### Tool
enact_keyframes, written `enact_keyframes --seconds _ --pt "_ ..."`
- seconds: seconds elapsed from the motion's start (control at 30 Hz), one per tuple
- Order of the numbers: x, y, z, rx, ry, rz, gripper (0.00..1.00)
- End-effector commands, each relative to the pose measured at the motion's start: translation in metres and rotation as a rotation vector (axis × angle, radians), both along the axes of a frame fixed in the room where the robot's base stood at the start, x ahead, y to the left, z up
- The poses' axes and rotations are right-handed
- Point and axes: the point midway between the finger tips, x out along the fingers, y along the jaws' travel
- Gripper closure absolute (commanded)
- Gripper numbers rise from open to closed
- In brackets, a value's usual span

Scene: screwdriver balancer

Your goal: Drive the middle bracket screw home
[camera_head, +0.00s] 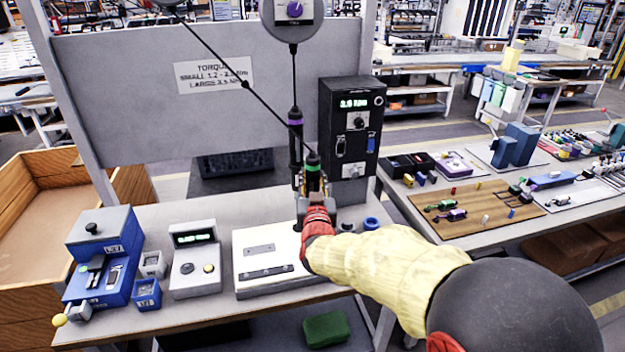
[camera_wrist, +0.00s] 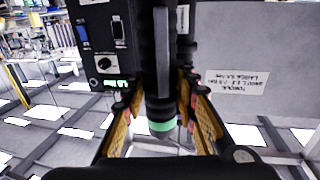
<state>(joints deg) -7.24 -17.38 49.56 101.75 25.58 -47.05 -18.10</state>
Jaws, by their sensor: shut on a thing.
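My gripper (camera_head: 314,198) is shut on a black screwdriver with a green band (camera_head: 313,170), held upright above the bench at the right of the white fixture. In the wrist view the green-banded screwdriver (camera_wrist: 161,70) stands between the fingers of my gripper (camera_wrist: 160,105). A slanting cable runs to its top from the upper left. The white fixture block (camera_head: 248,287) carries a light bracket strip (camera_head: 259,249) and a dark strip (camera_head: 266,272). The individual screws are too small to tell. The screwdriver's bit is hidden by my gripper.
A second, purple-banded screwdriver (camera_head: 295,145) hangs close to the left of the held one. A black torque controller (camera_head: 351,128) stands close behind on the right. A grey button box (camera_head: 195,262) and blue units (camera_head: 103,252) stand left of the fixture. A blue ring (camera_head: 371,223) lies right.

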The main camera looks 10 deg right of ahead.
Motion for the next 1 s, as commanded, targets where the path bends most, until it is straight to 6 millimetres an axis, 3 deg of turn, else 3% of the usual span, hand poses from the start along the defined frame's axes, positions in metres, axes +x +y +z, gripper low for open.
enact_keyframes --seconds 0.53,1.0 --pt "0.0 -0.001 -0.016 0.001 0.0 -0.002 1.0" --pt "0.0 -0.001 -0.016 0.001 0.0 -0.002 1.0"
